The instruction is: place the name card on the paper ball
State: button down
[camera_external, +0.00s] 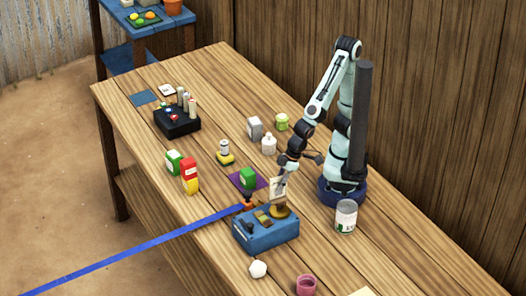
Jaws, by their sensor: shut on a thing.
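My gripper (284,178) is shut on the name card (277,188), a small pale upright card with a dark mark. The card is held over the back of a blue box; the picture is too small to tell how far above it. The paper ball (258,269) is a white faceted lump on the table, in front of the blue box and apart from it. My gripper and the card are behind the ball in the picture. The fingertips are small and partly merge with the card.
The blue box (262,236) with several items stands between card and ball. A pink cup (306,286) is right of the ball, a tin can (346,217) beside my base. A green block (247,178) on a purple mat is left of the card. A blue strap (150,250) crosses the front edge.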

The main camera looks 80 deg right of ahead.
jog(key=s+a+n, duration=0.1)
jog(key=s+a, duration=0.2)
send_over(258, 262)
jog(key=f, duration=0.8)
jog(key=shift+s+d+f, duration=0.2)
jog(key=shift+d+f, duration=0.1)
jog(key=shift+d, duration=0.05)
jog(key=shift+w+a+f, duration=0.1)
jog(key=shift+a+f, duration=0.1)
jog(key=shift+w+a+f, duration=0.1)
jog(key=shift+f, duration=0.8)
jog(key=shift+w+a+f, duration=0.1)
jog(key=shift+f, duration=0.8)
jog(key=shift+f, duration=0.2)
jog(key=c, duration=1.2)
grip_release()
